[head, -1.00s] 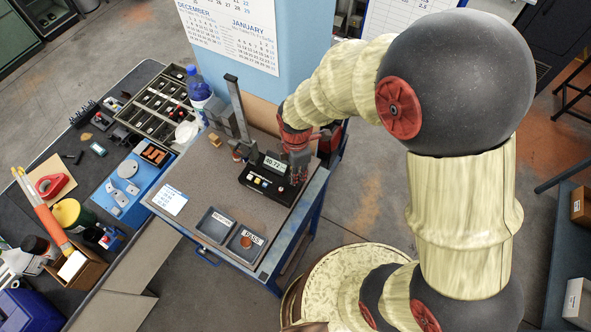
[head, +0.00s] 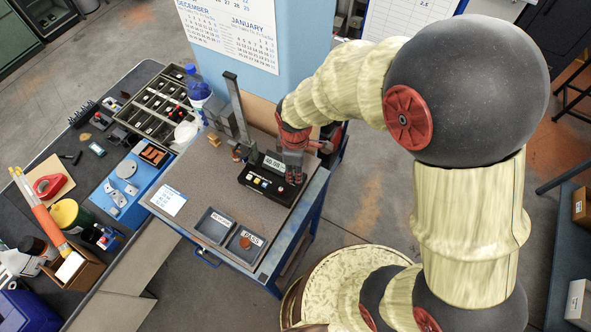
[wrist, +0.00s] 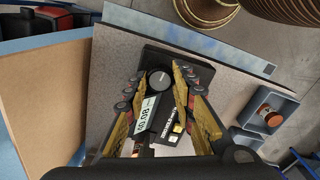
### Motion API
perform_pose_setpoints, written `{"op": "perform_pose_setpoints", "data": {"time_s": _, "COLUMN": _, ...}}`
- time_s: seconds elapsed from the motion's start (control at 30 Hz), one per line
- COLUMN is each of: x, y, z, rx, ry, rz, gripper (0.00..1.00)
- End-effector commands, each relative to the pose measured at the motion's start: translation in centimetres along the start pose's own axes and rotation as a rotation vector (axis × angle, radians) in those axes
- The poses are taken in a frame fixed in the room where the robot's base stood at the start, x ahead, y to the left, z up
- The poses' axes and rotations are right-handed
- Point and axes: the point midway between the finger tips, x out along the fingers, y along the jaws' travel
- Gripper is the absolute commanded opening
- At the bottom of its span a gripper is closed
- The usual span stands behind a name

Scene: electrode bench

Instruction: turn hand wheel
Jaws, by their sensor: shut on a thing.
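In the wrist view the hand wheel (wrist: 159,80), a dark round knob with a grey top, sits at one end of a black instrument (wrist: 165,57). My gripper (wrist: 160,76) is shut on it, with one finger on each side. In the head view my red and dark gripper (head: 293,177) reaches down onto the right end of the same black instrument (head: 262,192) and hides the wheel. The instrument has a lit number display (head: 273,163) and small coloured buttons; the display also shows in the wrist view (wrist: 147,109).
A grey upright column (head: 238,108) stands just behind the instrument. A white paper card (head: 168,201) lies left. The bench between card and instrument is clear.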

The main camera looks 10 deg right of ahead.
Motion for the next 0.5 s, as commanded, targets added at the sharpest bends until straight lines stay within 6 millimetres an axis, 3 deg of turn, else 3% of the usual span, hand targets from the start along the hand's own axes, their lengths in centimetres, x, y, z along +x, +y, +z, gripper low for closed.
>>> {"op": "perform_pose_setpoints", "data": {"time_s": 0.43, "x": -0.06, "y": 0.05, "z": -0.04, "rx": 0.012, "ry": 0.001, "rz": 0.001, "gripper": 0.00}}
{"op": "perform_pose_setpoints", "data": {"time_s": 0.47, "x": -0.06, "y": 0.05, "z": -0.04, "rx": 0.011, "ry": 0.001, "rz": 0.001, "gripper": 0.27}}
{"op": "perform_pose_setpoints", "data": {"time_s": 0.5, "x": -0.06, "y": 0.05, "z": -0.04, "rx": 0.011, "ry": 0.001, "rz": 0.001, "gripper": 0.29}}
